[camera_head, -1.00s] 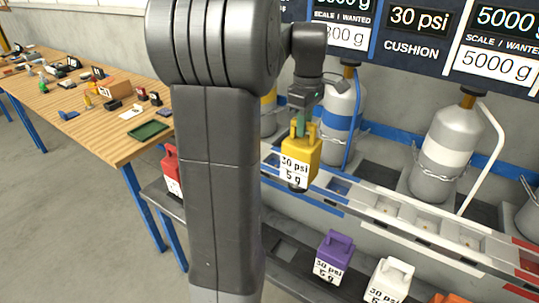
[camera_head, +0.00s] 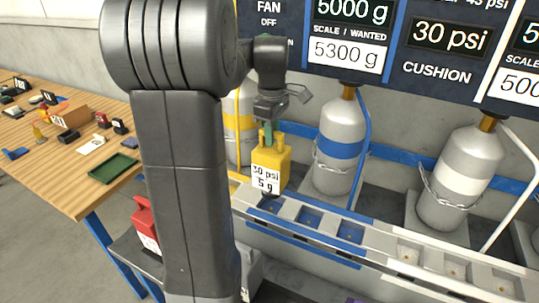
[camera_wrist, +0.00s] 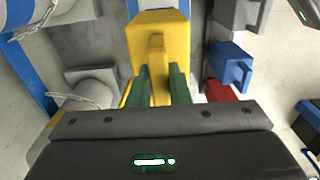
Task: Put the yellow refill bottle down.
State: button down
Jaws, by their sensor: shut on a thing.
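The bottle's underside is hidden there.
Grey tanks with blue (camera_head: 341,150) and white (camera_head: 457,158) bands stand behind the rail. A red bottle (camera_head: 146,222) is at left beside my arm. A blue bottle (camera_wrist: 232,66) shows in the wrist view. A wooden table (camera_head: 60,165) with small items stands at left.

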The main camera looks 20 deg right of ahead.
aim_at(272, 149)
jog(key=shift+f+p, duration=0.35)
jog(key=shift+f, duration=3.35)
jog(key=c, duration=1.4)
grip_release()
jog(key=shift+f, duration=0.1)
jog(key=shift+o, duration=0.2)
notch_tip(272, 149, up, 12)
jog(key=shift+r+b, duration=0.15)
jog(key=shift+b, duration=0.2)
notch_tip(272, 149, down, 12)
jog(key=shift+s+f+p, duration=0.1)
jog(key=shift+f+p, duration=0.15)
jog(key=shift+p, duration=0.05)
notch_tip(272, 149, up, 2)
jog(key=shift+r, duration=0.75)
